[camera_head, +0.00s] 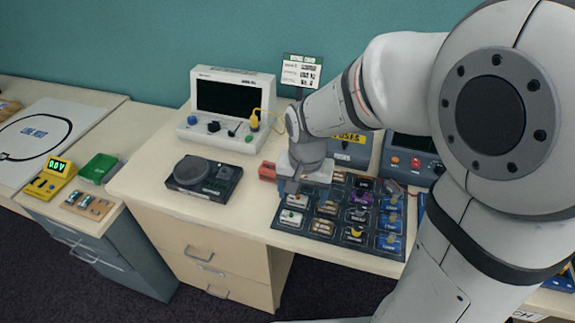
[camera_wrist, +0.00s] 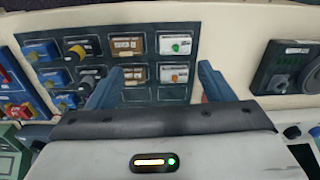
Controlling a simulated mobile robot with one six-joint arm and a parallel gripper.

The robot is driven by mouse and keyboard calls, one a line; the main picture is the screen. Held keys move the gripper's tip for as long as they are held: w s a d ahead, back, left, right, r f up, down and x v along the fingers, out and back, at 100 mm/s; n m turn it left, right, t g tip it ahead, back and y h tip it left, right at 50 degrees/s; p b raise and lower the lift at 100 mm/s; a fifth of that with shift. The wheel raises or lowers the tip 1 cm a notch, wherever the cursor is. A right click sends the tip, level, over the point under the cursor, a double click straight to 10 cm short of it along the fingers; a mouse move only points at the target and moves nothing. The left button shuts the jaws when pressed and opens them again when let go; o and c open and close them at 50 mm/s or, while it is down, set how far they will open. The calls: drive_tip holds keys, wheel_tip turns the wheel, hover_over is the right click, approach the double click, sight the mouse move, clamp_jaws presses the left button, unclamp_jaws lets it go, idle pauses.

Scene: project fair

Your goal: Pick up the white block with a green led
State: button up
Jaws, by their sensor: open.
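The white block with a green LED (camera_wrist: 174,43) sits in the dark slotted board (camera_head: 282,232), in its front left corner in the head view (camera_head: 290,217). A second white block (camera_wrist: 174,74) with an orange-red light is beside it, farther back on the board; it also shows in the head view (camera_head: 297,201). My gripper (camera_wrist: 161,69) is open and empty over the board's back left part. In the wrist view the orange-lit block lies between the fingers' lines, and the green-LED block lies beyond the fingertips. In the head view my gripper (camera_head: 293,185) is partly hidden by my wrist.
Brown, black, purple and blue blocks fill other places on the board. A red block (camera_head: 267,171) is just left of my gripper. A dark device with a round dial (camera_head: 203,178) stands farther left, with bare desk between. A white monitor unit (camera_head: 222,104) stands behind.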

sight(290, 219)
drive_tip(key=shift+m+g, duration=0.3)
drive_tip(key=a+f, duration=0.1)
drive_tip(key=w+a+f, duration=0.1)
drive_tip(key=f, duration=0.1)
drive_tip(key=shift+a+f, duration=0.3)
drive_tip(key=shift+a, duration=0.05)
drive_tip(key=shift+w+f+p, duration=0.15)
drive_tip(key=shift+f+p, duration=0.15)
drive_tip(key=shift+f, duration=1.6)
drive_tip(key=shift+w+f+p, duration=0.15)
drive_tip(key=shift+f+p, duration=0.1)
drive_tip(key=shift+f, duration=1.6)
drive_tip(key=shift+c, duration=0.4)
drive_tip(key=c, duration=1)
